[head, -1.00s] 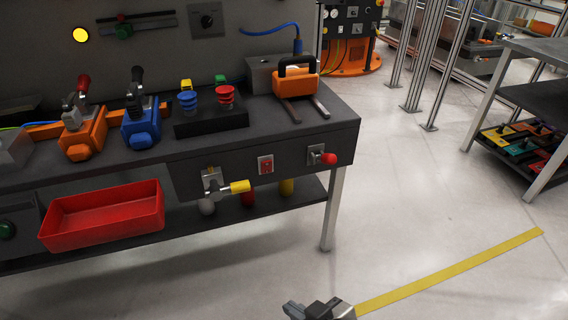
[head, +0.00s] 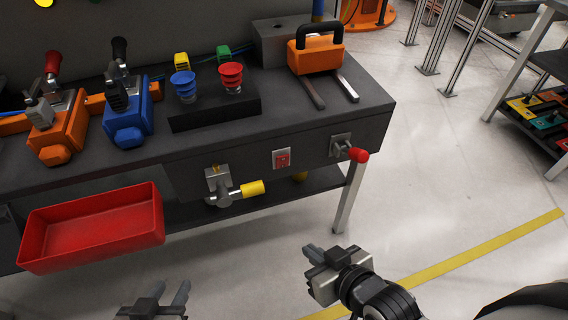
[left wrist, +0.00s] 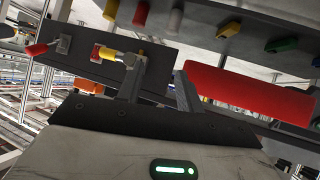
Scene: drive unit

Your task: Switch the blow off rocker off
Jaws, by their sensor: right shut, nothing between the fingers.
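The red rocker switch (head: 282,159) sits in a pale plate on the bench's dark front panel, between the yellow-handled valve (head: 250,189) and the red-knobbed lever (head: 357,155). Its label and tilt are too small to read. My left gripper (head: 166,296) is at the bottom edge of the head view, below and left of the rocker, with its fingers apart and empty.
A red tray (head: 147,237) hangs at the bench front on the left.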

